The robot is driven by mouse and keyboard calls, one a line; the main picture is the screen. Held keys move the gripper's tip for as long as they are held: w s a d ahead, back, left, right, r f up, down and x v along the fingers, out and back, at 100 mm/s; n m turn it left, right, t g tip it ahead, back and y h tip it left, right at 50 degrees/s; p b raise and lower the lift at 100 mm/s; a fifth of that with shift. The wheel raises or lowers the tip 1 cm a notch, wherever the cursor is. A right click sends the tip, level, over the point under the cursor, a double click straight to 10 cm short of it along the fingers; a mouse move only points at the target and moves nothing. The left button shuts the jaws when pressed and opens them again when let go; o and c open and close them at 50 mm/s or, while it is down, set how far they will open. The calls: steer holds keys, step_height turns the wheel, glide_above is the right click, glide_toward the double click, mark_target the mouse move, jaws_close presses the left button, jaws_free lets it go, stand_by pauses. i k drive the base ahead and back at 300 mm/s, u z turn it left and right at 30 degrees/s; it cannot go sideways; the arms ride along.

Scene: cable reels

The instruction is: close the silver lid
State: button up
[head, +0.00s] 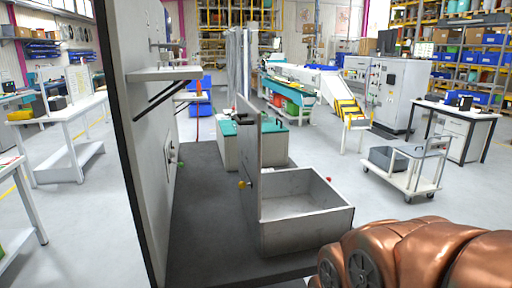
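The silver lid (247,150) is a thin flat panel standing about upright at the left side of an open grey metal box (305,232). I see the lid nearly edge-on, so its faces show little. The box's top is uncovered and its inside looks empty. A small yellow knob (242,184) shows at the lid's lower left. My gripper is not in view, so its place relative to the lid does not show.
The box stands on a dark grey surface (205,215). A tall grey panel (150,170) with a small shelf (165,74) rises on the left. A teal-topped cabinet (275,145) stands behind the lid. A trolley (400,184) stands right, with clear floor between.

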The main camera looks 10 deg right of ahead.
mark_target(249, 130)
steer(key=i, duration=0.9)
steer(key=z, duration=0.1)
steer(key=k, duration=0.45)
steer(key=u, duration=0.7)
steer(key=i, duration=0.15)
steer(key=u, duration=1.15)
